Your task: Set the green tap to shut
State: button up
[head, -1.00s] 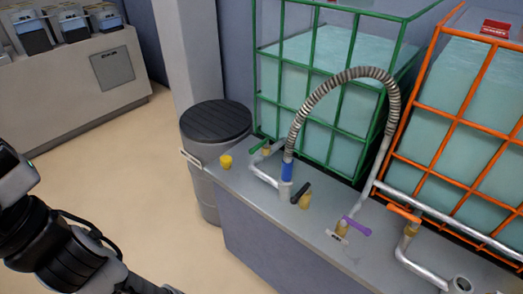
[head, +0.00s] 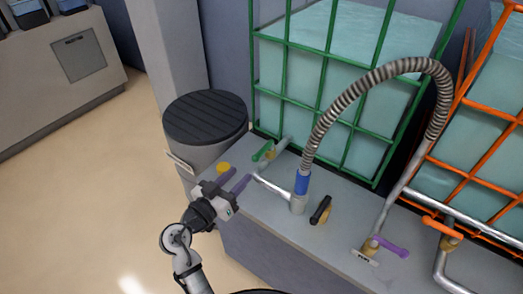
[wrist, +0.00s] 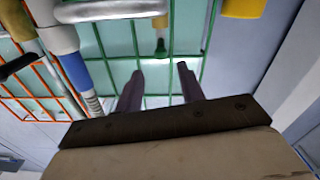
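The green tap (head: 263,151) has a green lever on a brass body. It sits on the short metal pipe in front of the green-caged tank (head: 318,92). The lever slants down-left, seemingly roughly along the pipe. In the wrist view, the green tap (wrist: 160,46) shows beyond and between my fingers. My gripper (head: 239,179) is open and empty, left of and nearer than the tap, apart from it. Its two purple-grey fingers also show in the wrist view (wrist: 160,82).
A yellow knob (head: 223,167) stands on the grey bench beside my gripper. A blue-collared hose (head: 303,184), a black-handled tap (head: 321,211), a purple tap (head: 390,246) and an orange tap (head: 441,227) lie to the right. A dark-lidded bin (head: 205,118) stands behind.

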aim_at(269, 144)
jog(key=p+x, duration=0.2)
jog(key=x, duration=1)
grip_shut()
